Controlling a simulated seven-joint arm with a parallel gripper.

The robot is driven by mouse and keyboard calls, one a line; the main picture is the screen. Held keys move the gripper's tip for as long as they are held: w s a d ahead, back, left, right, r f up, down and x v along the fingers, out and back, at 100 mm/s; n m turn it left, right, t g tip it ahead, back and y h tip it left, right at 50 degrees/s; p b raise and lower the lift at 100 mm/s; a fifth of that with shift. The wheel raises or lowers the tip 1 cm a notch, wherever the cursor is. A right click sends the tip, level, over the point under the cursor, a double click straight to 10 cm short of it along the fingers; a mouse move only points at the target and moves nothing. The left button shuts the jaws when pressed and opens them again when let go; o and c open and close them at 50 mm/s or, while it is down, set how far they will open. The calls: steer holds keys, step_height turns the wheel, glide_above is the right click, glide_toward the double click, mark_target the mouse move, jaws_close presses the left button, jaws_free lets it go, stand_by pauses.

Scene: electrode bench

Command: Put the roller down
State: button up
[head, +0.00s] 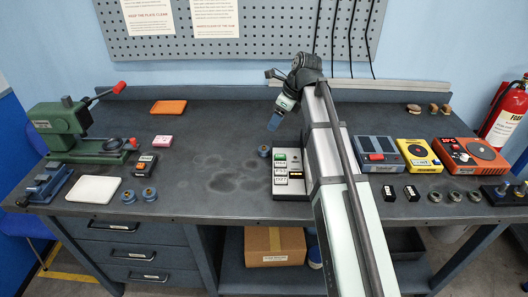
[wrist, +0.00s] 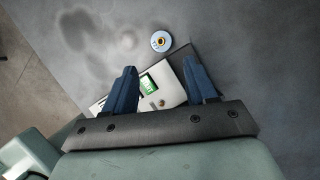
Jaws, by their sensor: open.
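A small blue roller-like piece (head: 264,151) with a brass-coloured centre stands on the dark bench, just left of the white switch box. It also shows in the wrist view (wrist: 161,41), beyond my fingertips and apart from them. My gripper (head: 274,128) is above the bench, behind the switch box. In the wrist view its two blue fingers (wrist: 160,78) are spread wide with nothing held between them. Two similar blue pieces (head: 128,196) (head: 149,194) stand at the front left of the bench.
The white switch box (head: 290,186) with a green button lies partly below my fingers in the wrist view (wrist: 169,88). A green press (head: 75,130) and a white plate (head: 93,189) are on the left. Coloured instruments (head: 418,156) stand on the right. The bench's middle left is clear.

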glide_above(264, 147)
steer(key=d, duration=0.2)
steer(key=f, duration=0.6)
steer(key=shift+s+f, duration=0.3)
steer(key=shift+f, duration=0.05)
steer(key=shift+x, duration=2.65)
steer(key=shift+d, duration=0.15)
steer(key=shift+c, duration=0.4)
steer(key=c, duration=0.9)
steer(key=shift+o, duration=0.2)
step_height(264, 147, up, 10)
